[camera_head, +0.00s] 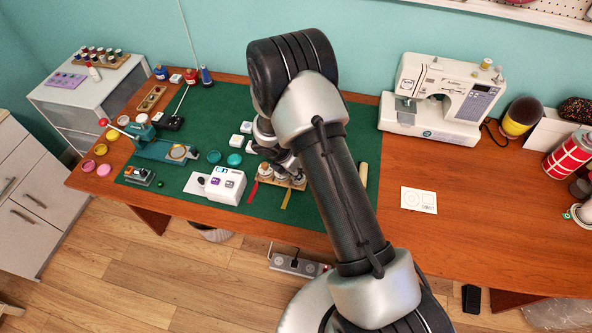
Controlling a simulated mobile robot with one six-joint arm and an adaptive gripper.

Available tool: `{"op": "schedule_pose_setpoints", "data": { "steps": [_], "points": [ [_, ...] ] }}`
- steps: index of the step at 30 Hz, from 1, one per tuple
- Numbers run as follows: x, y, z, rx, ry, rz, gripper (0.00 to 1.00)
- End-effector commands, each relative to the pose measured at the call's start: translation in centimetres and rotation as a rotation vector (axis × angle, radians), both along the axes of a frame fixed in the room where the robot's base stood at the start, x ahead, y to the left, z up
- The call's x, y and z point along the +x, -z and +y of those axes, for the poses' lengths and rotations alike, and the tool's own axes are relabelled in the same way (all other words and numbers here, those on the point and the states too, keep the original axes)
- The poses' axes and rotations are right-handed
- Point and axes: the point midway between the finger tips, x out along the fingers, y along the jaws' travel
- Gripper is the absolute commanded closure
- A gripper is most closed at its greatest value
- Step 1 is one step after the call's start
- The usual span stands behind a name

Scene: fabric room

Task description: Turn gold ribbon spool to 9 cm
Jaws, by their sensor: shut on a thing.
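A small wooden ribbon stand (270,181) with pale spools sits on the green mat. A gold ribbon strip (286,199) hangs from the gold ribbon spool (297,178) at the stand's right end, and a red ribbon strip (253,191) hangs at its left. My gripper (291,168) is down at the right part of the stand, shut on the gold ribbon spool. My arm and gripper cover much of this spool, so its turn angle is hidden. The gold strip hangs out toward the mat's front edge; its exact length cannot be read.
A white box with small buttons (215,184) stands left of the stand. White blocks (236,141) and teal discs (234,159) lie behind it. A teal machine (165,150) is farther left. A sewing machine (440,95) stands right; the table around the white card (418,200) is mostly clear.

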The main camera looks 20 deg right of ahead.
Motion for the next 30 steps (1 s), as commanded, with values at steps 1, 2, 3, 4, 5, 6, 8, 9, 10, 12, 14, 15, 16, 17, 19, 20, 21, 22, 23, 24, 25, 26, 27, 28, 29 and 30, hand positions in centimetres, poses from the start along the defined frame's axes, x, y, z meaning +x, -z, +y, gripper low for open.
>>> {"op": "schedule_pose_setpoints", "data": {
  "steps": [1,2,3,4,5,6,8,9,10,12,14,15,16,17,19,20,21,22,23,24,25,26,27,28,29,30],
  "points": [
    [-0.16,0.28,-0.10,-0.001,-0.037,0.002,1.00],
    [-0.19,0.28,-0.11,-0.001,-0.061,0.002,1.00],
    [-0.17,0.28,-0.10,0.000,-0.090,0.002,1.00],
    [-0.20,0.30,-0.11,0.000,-0.111,0.002,1.00],
    [-0.23,0.31,-0.14,-0.001,-0.132,0.002,1.00],
    [-0.22,0.29,-0.14,0.000,-0.157,0.001,1.00],
    [-0.25,0.28,-0.17,-0.001,-0.192,0.002,1.00],
    [-0.28,0.30,-0.20,-0.001,-0.213,0.003,1.00],
    [-0.27,0.28,-0.20,-0.001,-0.228,0.002,1.00],
    [-0.26,0.22,-0.21,0.000,-0.255,0.001,1.00],
    [-0.29,0.21,-0.24,-0.001,-0.276,0.002,1.00],
    [-0.30,0.21,-0.24,-0.001,-0.287,0.003,1.00],
    [-0.30,0.20,-0.23,-0.001,-0.295,0.003,1.00],
    [-0.29,0.19,-0.23,-0.001,-0.301,0.002,1.00],
    [-0.27,0.15,-0.22,0.000,-0.313,0.002,1.00],
    [-0.27,0.14,-0.22,-0.001,-0.317,0.002,1.00],
    [-0.26,0.12,-0.22,-0.001,-0.320,0.001,1.00],
    [-0.26,0.10,-0.22,-0.001,-0.322,0.002,1.00],
    [-0.26,0.09,-0.22,-0.001,-0.324,0.002,1.00],
    [-0.26,0.08,-0.22,-0.001,-0.325,0.002,1.00],
    [-0.26,0.08,-0.22,-0.001,-0.325,0.001,1.00],
    [-0.25,0.07,-0.23,-0.001,-0.325,0.001,1.00],
    [-0.25,0.07,-0.23,-0.001,-0.325,0.001,1.00],
    [-0.25,0.05,-0.23,-0.001,-0.325,0.001,1.00],
    [-0.25,0.05,-0.23,-0.001,-0.325,0.002,1.00],
    [-0.25,0.05,-0.23,-0.001,-0.325,0.002,1.00]
  ]
}}
